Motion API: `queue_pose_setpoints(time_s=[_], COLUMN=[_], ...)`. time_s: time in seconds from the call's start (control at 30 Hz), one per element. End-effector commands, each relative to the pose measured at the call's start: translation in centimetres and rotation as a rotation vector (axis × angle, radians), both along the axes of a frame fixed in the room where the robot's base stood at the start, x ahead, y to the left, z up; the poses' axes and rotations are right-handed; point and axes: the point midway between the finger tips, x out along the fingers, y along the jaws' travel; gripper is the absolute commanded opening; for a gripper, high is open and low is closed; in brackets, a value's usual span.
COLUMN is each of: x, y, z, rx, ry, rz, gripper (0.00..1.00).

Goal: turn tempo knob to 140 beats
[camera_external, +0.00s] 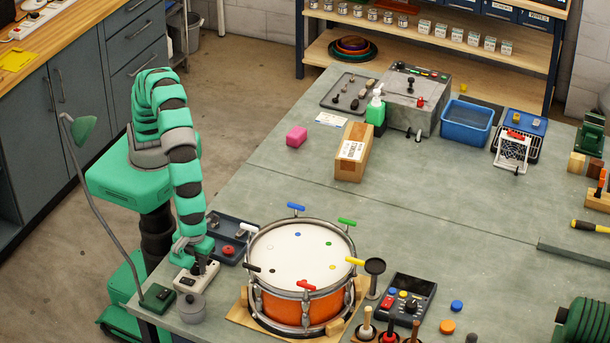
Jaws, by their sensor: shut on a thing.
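My gripper (206,267) points down at a small cream box (186,284) on the bench's near left corner, left of the drum. It is shut on a small dark knob at the top of this box. The fingers mostly hide the knob, and its pointer and any scale markings are too small to read. I cannot tell what tempo it is set to. A dark control unit (425,290) with a screen, coloured buttons and a knob stands right of the drum, away from my gripper.
The orange drum (292,308) stands close on the right, with coloured rods around its rim. A dark tray (236,228) lies behind the box, and a grey lidded pot (191,311) stands in front. A lamp base (157,297) is at the left. The bench's middle is clear.

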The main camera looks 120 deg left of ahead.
Motion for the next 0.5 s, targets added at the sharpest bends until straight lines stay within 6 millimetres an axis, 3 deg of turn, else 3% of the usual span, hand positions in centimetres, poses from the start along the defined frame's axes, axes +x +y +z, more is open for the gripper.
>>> queue_pose_setpoints(time_s=[0.03,0.07,0.1,0.5], x=[0.09,0.09,0.09,0.13], y=[0.00,0.00,0.00,-0.03], z=[0.07,0.07,0.06,0.84], rx=[-0.001,-0.001,-0.001,-0.001], ry=[-0.002,-0.002,-0.002,-0.002], rz=[0.000,0.000,0.000,0.001], gripper=[0.09,0.37,0.41,0.41])
